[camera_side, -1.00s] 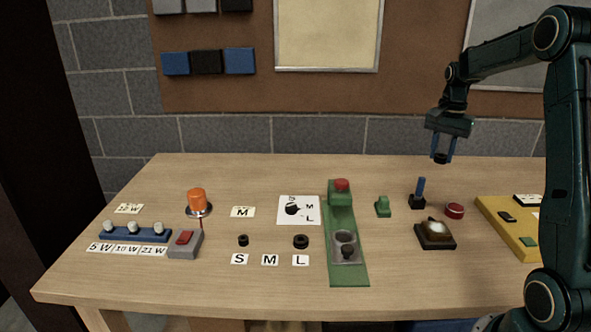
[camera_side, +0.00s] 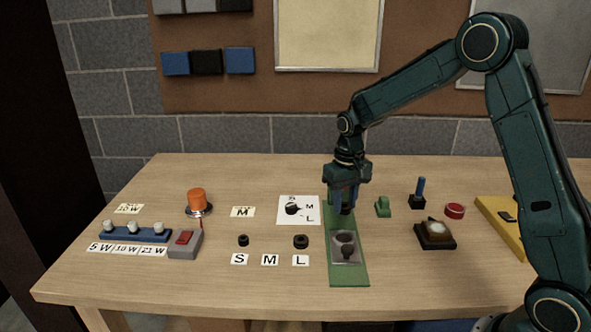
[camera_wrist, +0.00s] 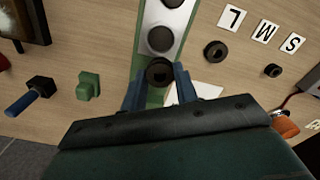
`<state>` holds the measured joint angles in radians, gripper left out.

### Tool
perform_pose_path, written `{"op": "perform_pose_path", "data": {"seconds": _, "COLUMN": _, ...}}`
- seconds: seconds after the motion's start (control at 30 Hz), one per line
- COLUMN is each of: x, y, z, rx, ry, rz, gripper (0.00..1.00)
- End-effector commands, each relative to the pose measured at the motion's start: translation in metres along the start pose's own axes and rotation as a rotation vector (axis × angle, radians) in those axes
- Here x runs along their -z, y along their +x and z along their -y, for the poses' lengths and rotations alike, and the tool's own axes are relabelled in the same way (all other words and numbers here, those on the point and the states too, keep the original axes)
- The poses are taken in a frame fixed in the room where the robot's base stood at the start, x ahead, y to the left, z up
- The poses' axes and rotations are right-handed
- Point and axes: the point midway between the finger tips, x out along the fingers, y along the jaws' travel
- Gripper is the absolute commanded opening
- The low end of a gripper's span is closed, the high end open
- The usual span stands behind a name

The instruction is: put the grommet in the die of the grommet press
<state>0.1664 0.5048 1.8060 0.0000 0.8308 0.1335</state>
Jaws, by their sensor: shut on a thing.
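A dark ring-shaped grommet (camera_wrist: 159,72) is between the blue fingers of my gripper (camera_wrist: 157,92); in the side view it is a small dark spot at the fingertips. My gripper (camera_side: 344,208) is shut on it and points down over the back half of the grommet press (camera_side: 356,274). The plate has two round dark features, one behind the other. The held grommet is behind the plate, nearer the wall. The press's red-topped post is hidden behind my gripper in the side view.
A small dark ring (camera_side: 243,240) lies above the S card, a larger one (camera_side: 301,241) above the L card; the spot above the M card (camera_side: 270,260) is bare. A green block (camera_side: 383,207), blue-handled switch (camera_side: 418,194) and lamp box (camera_side: 435,235) stand right of the press.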

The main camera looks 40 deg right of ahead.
Motion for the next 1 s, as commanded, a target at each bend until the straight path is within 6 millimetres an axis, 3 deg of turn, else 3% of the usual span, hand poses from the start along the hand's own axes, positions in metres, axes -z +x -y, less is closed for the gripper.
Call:
{"op": "perform_pose_path", "data": {"seconds": 0.03, "x": -0.004, "y": 0.005, "z": 0.015, "rx": 0.000, "ry": -0.056, "rz": 0.003, "gripper": 0.04}}
{"op": "perform_pose_path", "data": {"seconds": 0.2, "x": -0.015, "y": 0.016, "z": 0.049, "rx": 0.000, "ry": -0.201, "rz": 0.001, "gripper": 0.04}}
{"op": "perform_pose_path", "data": {"seconds": 0.4, "x": -0.022, "y": 0.022, "z": 0.069, "rx": 0.000, "ry": -0.288, "rz": 0.001, "gripper": 0.04}}
{"op": "perform_pose_path", "data": {"seconds": 0.77, "x": -0.021, "y": 0.014, "z": 0.069, "rx": 0.000, "ry": -0.301, "rz": -0.003, "gripper": 0.04}}
{"op": "perform_pose_path", "data": {"seconds": 1.0, "x": -0.012, "y": -0.030, "z": 0.051, "rx": 0.001, "ry": -0.299, "rz": -0.008, "gripper": 0.04}}
